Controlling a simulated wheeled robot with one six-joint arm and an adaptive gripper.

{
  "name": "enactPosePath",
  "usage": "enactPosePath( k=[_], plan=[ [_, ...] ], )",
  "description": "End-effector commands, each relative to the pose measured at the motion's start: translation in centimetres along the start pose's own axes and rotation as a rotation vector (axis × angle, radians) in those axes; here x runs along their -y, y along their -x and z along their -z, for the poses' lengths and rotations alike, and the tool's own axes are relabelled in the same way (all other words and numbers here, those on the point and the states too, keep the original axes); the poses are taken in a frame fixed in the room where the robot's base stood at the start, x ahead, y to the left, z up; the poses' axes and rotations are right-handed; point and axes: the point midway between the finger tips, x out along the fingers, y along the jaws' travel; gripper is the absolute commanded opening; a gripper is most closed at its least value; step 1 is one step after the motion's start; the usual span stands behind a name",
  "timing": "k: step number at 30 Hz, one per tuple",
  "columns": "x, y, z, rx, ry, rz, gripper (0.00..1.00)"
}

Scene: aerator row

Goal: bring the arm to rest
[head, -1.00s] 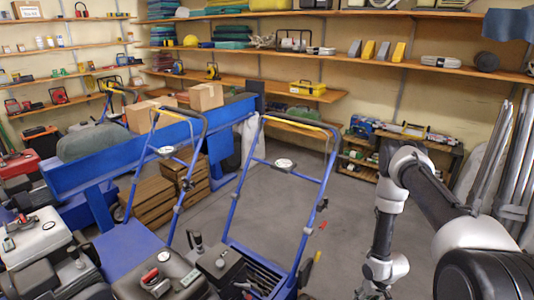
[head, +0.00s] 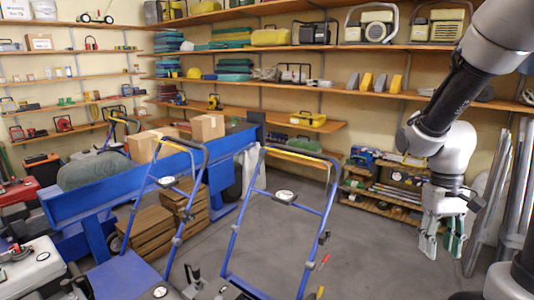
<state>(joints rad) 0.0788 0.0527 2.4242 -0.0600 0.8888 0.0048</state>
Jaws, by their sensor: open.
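My gripper (head: 441,246) hangs at the right of the head view with its fingers pointing down. Its two fingers are apart, with nothing between them. My arm comes in from the upper right, bends at an elbow left of the wrist, and holds the gripper up in front of the back-right shelving. The gripper appears clear of everything around it.
A row of aerators with blue handles (head: 233,240) stands at the left and middle. A low shelf unit (head: 350,200) is behind my gripper, and metal posts (head: 490,200) lean at the right. Wall shelves (head: 390,95) run along the back. Grey floor between is free.

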Motion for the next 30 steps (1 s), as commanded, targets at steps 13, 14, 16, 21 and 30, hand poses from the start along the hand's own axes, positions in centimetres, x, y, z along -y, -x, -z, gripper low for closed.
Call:
enactPosePath(
  k=[13,14,16,21,30],
  plan=[
    [2.2,10.2,-9.0,-0.454,0.012,0.041,0.42],
    [2.2,10.8,-9.3,-0.483,0.015,0.042,0.42],
    [2.3,11.8,-9.7,-0.539,0.020,0.042,0.42],
    [2.4,13.0,-10.3,-0.600,0.027,0.044,0.42],
    [2.5,13.0,-10.3,-0.601,0.031,0.044,0.36]
  ],
)
